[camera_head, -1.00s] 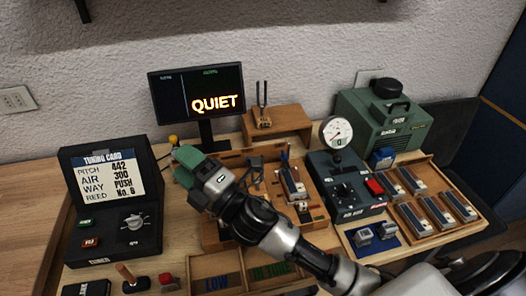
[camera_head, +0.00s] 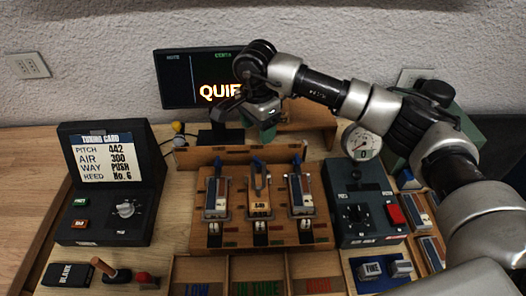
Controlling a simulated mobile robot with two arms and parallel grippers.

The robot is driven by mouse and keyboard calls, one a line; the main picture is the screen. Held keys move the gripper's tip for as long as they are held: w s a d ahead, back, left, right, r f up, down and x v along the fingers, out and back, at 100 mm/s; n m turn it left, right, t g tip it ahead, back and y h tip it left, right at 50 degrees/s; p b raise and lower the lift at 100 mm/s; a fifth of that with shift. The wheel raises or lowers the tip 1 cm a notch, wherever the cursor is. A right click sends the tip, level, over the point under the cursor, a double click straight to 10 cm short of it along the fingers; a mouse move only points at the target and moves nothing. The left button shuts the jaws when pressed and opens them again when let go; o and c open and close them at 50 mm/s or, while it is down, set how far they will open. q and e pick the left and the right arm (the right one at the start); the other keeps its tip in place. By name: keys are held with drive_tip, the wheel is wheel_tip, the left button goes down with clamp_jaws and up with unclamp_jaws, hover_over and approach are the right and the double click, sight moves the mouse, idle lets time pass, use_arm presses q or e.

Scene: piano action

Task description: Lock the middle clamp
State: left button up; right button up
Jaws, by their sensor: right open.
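The wooden fixture (camera_head: 207,187) stands mid-table with three stations in a row. The middle clamp (camera_head: 260,184) is a grey forked metal piece with a blue tip, standing up over its station. The left clamp (camera_head: 217,165) and right clamp (camera_head: 297,163) also have raised blue tips, above dark reed blocks with pale plates. Whether the middle clamp is locked I cannot tell. My right gripper (camera_head: 264,130), with green fingertips, is open above and behind the middle clamp, in front of the monitor, apart from the fixture. My left gripper is not in view.
The monitor (camera_head: 190,80) stands behind, partly covered by my right arm. The tuning card console (camera_head: 110,180) is at left and a dark gauge box (camera_head: 350,205) at right. Sorting bins (camera_head: 258,268) lie in front. My arm hides part of the back right.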

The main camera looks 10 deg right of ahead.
sight(257, 158)
wheel_tip(257, 158, down, 9)
drive_tip(key=shift+s+a+r+p, duration=0.1)
drive_tip(key=shift+a+r+p, duration=0.05)
drive_tip(key=shift+p, duration=0.95)
drive_tip(key=shift+f, duration=0.75)
drive_tip(key=shift+c, duration=0.4)
drive_tip(key=c, duration=0.9)
drive_tip(key=shift+o, duration=0.2)
drive_tip(key=shift+f+m+b, duration=0.15)
drive_tip(key=shift+m+b, duration=1.1)
drive_tip(key=shift+m, duration=0.15)
drive_tip(key=m+b, duration=0.2)
drive_tip(key=m, duration=0.2)
drive_tip(key=shift+b, duration=0.3)
drive_tip(key=shift+r+m, duration=0.2)
drive_tip(key=shift+m, duration=0.2)
